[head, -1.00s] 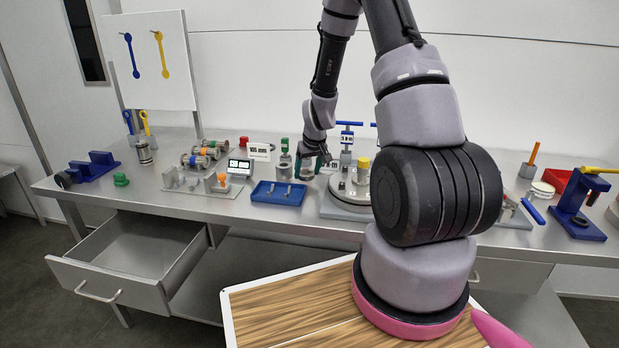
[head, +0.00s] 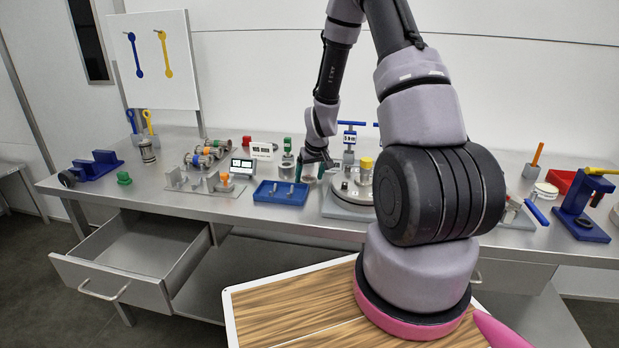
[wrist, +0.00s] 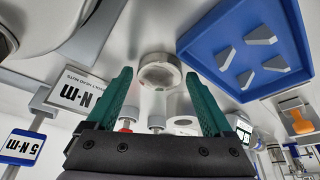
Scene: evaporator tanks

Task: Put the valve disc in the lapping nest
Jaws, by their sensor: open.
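My gripper (wrist: 163,100) is open, with a teal finger on each side and nothing between the tips. In the head view my gripper (head: 314,168) hangs over the bench between the blue tray and the round steel tank top. In the wrist view a short round steel piece (wrist: 160,72) with a rim and a recessed face lies just beyond the fingertips, roughly centred between them. It appears apart from both fingers. I cannot tell whether it is the valve disc or the lapping nest. A pale ring-shaped piece (wrist: 184,124) shows behind it, partly hidden by the right finger.
The blue tray (head: 262,197) with several small grey pieces stands left of my gripper. The steel tank top (head: 346,207) is close on the right, with a blue T-handle tool (head: 350,124) behind it. An open drawer (head: 110,279) juts out at the left front.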

